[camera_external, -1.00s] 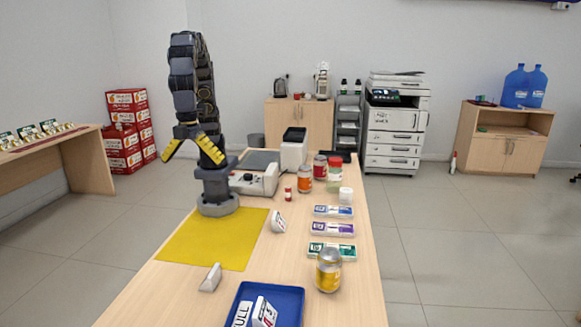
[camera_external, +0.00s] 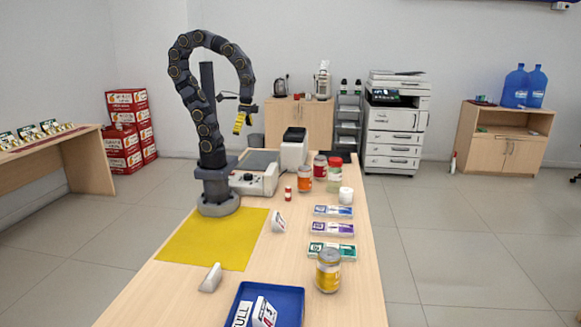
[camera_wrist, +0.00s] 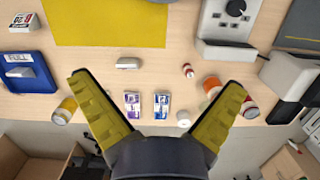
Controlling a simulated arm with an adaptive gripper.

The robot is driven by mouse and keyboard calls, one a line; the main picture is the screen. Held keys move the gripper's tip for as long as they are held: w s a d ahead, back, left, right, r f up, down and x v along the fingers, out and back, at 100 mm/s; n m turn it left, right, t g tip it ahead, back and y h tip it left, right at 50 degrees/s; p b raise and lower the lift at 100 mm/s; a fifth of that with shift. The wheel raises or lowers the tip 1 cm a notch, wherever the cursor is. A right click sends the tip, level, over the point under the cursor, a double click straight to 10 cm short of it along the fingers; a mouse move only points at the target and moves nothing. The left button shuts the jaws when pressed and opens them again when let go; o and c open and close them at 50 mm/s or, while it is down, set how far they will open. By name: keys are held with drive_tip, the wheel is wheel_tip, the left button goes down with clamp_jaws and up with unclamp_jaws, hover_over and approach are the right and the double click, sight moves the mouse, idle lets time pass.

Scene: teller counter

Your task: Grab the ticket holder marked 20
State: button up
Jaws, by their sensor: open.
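White wedge-shaped ticket holders are on the counter (camera_external: 355,290). One holder (camera_external: 278,222) stands right of the yellow mat; its face marking is too small to read. It also shows in the wrist view (camera_wrist: 128,63), between and beyond my fingertips. A second holder (camera_external: 211,278) stands at the mat's near edge, its face turned away; the wrist view shows dark and red marks on it (camera_wrist: 21,22). A third holder (camera_external: 264,312) lies in the blue tray. I cannot tell which is marked 20. My gripper (camera_external: 242,122) is open and empty, high above the counter (camera_wrist: 157,82).
The blue tray (camera_external: 290,293) has a FULL label. A grey-topped device (camera_external: 255,180) stands behind my base. The yellow mat (camera_external: 205,245) is clear.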

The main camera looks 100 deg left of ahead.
drive_tip(key=shift+s+a+f+n, duration=0.25)
drive_tip(key=shift+s+a+n, duration=0.05)
drive_tip(key=shift+s, duration=0.3)
